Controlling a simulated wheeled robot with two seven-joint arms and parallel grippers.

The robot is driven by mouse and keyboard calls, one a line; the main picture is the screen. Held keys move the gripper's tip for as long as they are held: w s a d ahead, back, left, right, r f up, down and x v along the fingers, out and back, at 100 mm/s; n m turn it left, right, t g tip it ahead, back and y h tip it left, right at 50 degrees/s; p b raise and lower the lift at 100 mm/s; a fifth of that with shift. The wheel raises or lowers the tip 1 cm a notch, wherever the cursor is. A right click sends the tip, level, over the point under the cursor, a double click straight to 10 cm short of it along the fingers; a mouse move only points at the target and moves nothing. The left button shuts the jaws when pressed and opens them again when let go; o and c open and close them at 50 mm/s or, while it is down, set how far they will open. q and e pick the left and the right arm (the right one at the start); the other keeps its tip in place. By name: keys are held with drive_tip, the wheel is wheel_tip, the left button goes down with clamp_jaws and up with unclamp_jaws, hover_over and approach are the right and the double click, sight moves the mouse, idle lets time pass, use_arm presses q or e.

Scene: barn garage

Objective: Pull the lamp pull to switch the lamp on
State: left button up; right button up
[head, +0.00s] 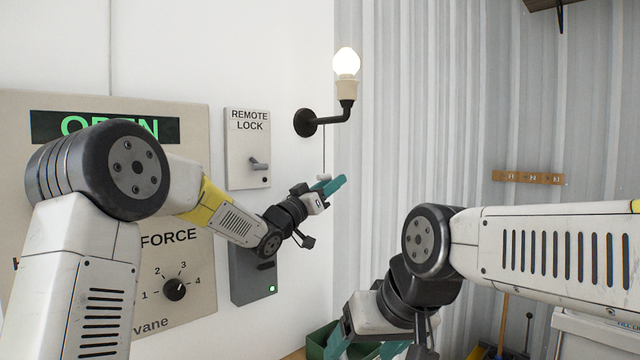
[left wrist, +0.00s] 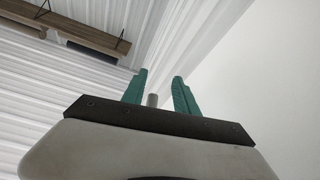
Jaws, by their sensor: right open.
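The wall lamp (head: 346,64) has a bright white bulb that looks lit, on a bent black arm. A thin cord hangs below the lamp's wall mount, down to the lamp pull at my left gripper (head: 329,185). In the left wrist view, the pull is a small grey cylinder (left wrist: 152,100) between the teal fingers of my left gripper (left wrist: 159,90). The fingers are apart, with a visible gap on the right side of the pull. In the head view, the fingers partly hide the pull. My right gripper (head: 365,349) is low at the bottom edge, open and empty, partly cut off.
A remote lock panel (head: 247,150) with a lever is on the white wall left of the lamp. A grey box (head: 252,284) with a green light is below it. A large panel with a dial (head: 174,288) is at left. A peg rail (head: 528,178) hangs on the corrugated wall.

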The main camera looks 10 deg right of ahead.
sight(330, 175)
use_arm(q)
drive_tip(key=shift+r, duration=0.15)
drive_tip(key=shift+r, duration=0.35)
wheel_tip(330, 175, up, 3)
drive_tip(key=shift+f, duration=0.1)
drive_tip(key=o, duration=0.6)
drive_tip(key=s, duration=0.3)
drive_tip(key=s+a, duration=0.1)
drive_tip(key=s, duration=0.2)
drive_tip(key=s+a, duration=0.1)
drive_tip(key=s, duration=0.2)
drive_tip(key=shift+s+r, duration=0.1)
drive_tip(key=shift+r, duration=0.25)
drive_tip(key=s, duration=0.2)
drive_tip(key=s+a, duration=0.1)
drive_tip(key=s, duration=0.3)
drive_tip(key=shift+s+a+r, duration=0.25)
drive_tip(key=shift+a, duration=0.1)
drive_tip(key=c, duration=0.6)
drive_tip(key=shift+a, duration=0.1)
